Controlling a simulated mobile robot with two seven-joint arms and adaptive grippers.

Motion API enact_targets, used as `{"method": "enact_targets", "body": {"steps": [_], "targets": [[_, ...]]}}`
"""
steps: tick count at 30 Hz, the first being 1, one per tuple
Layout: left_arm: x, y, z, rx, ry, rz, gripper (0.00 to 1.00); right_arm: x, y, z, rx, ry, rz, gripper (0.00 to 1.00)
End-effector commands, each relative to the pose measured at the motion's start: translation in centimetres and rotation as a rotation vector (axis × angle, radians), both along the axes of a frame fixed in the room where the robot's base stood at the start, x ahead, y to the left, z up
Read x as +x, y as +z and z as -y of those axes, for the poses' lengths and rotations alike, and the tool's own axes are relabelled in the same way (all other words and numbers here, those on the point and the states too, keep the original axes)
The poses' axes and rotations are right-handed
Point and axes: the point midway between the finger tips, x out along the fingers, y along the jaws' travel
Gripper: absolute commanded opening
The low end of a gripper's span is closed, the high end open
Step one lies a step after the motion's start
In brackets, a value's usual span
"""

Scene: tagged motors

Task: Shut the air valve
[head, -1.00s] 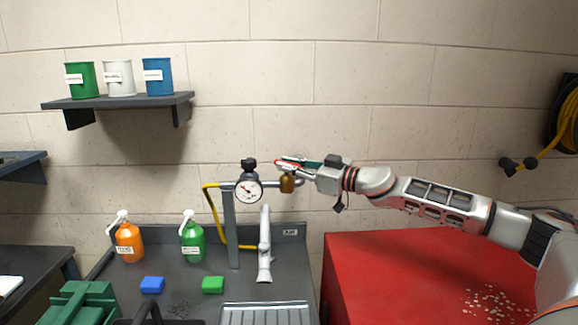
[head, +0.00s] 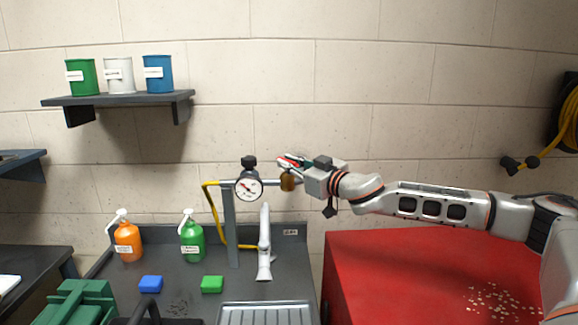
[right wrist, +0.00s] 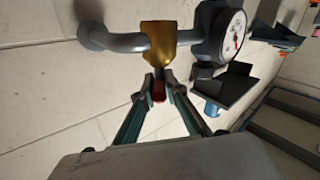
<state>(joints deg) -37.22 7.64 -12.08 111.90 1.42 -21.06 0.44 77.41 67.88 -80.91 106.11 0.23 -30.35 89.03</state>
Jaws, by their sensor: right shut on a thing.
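The air valve is a brass body (head: 288,181) on the grey pipe, just right of a round white-faced gauge (head: 248,188). In the right wrist view the brass body (right wrist: 160,42) is at top centre, with the red lever (right wrist: 158,92) below it. My right gripper (right wrist: 164,84) is shut on the red lever, with a fingertip on each side. In the head view this gripper (head: 293,162) is just above the brass body, and its fingers partly hide the lever. My left gripper is not in view.
The gauge stands on a grey post (head: 231,230) with a yellow hose (head: 213,215). A red cabinet top (head: 400,270) is at right.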

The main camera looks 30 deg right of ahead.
Motion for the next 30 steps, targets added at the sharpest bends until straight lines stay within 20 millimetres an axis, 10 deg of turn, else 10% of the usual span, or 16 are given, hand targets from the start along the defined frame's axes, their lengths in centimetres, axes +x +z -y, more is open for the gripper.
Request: {"method": "enact_targets", "body": {"steps": [14, 17, 30], "targets": [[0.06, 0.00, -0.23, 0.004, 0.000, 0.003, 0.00, 0.04, 0.13, 0.12, 0.000, -0.012, 0.002, 0.00], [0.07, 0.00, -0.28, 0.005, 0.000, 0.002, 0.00, 0.04, 0.13, 0.12, -0.001, -0.012, 0.002, 0.29], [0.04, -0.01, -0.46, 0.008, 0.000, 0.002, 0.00, -0.68, -0.04, 0.25, 0.001, -0.010, 0.000, 0.29]]}}
